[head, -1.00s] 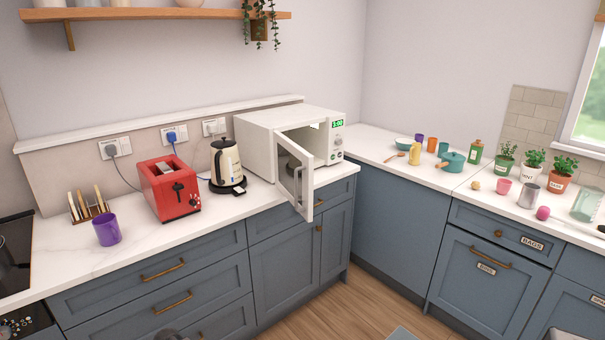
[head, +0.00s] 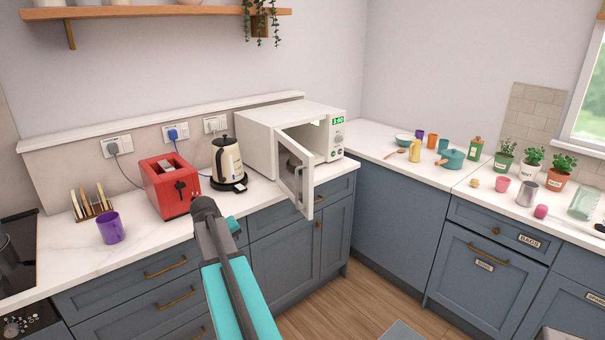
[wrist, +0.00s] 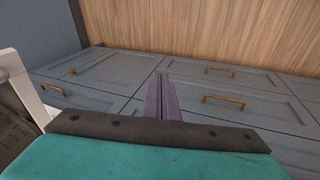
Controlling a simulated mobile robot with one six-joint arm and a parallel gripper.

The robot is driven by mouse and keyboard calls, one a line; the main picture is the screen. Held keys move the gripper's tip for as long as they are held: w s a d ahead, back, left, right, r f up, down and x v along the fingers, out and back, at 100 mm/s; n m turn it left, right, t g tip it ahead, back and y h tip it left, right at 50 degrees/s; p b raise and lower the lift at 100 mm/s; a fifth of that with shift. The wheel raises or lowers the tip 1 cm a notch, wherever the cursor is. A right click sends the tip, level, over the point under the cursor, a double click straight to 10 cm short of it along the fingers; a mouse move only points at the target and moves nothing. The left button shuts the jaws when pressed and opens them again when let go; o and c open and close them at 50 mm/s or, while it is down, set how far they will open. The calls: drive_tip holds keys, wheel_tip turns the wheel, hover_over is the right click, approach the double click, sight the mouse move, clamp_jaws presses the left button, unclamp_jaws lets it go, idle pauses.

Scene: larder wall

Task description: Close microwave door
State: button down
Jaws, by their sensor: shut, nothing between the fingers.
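The white microwave (head: 258,143) stands on the counter near the corner. Its door (head: 308,185) is hinged at the left of the opening and stands wide open, jutting out past the counter's front edge. My arm reaches up from below in the head view, to the left of the door and in front of the drawers; its fingers are not clear there. In the wrist view my gripper (wrist: 160,97) shows shut and empty, with the drawer fronts behind it. A white frame at the left edge of that view appears to be the door (wrist: 22,92), apart from the fingers.
A cream kettle (head: 227,160), a red toaster (head: 168,187), a purple mug (head: 111,228) and a toast rack (head: 94,206) stand on the counter left of the microwave.

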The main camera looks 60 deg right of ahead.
drive_tip(key=s+d+r+m+h, duration=0.1)
drive_tip(key=s+d+r, duration=0.2)
drive_tip(key=r, duration=0.7)
drive_tip(key=s+d+r+m+h+p, duration=0.1)
drive_tip(key=s+d+r, duration=0.2)
drive_tip(key=d+r, duration=0.5)
drive_tip(key=s+d+r+m+h+p, duration=0.1)
drive_tip(key=s+d+r, duration=0.3)
drive_tip(key=r, duration=0.8)
drive_tip(key=shift+d, duration=1.2)
drive_tip(key=shift+f, duration=0.1)
drive_tip(key=p, duration=0.3)
approach(307, 181)
drive_tip(key=shift+w+a+f, duration=0.75)
drive_tip(key=shift+w+f, duration=0.4)
drive_tip(key=shift+f, duration=0.3)
drive_tip(key=shift+s+d+f+p, duration=0.15)
drive_tip(key=shift+s+d+p, duration=0.4)
drive_tip(key=shift+d, duration=0.4)
drive_tip(key=shift+s+d+f+p, duration=0.15)
drive_tip(key=shift+s+d+p, duration=0.4)
drive_tip(key=shift+d, duration=0.35)
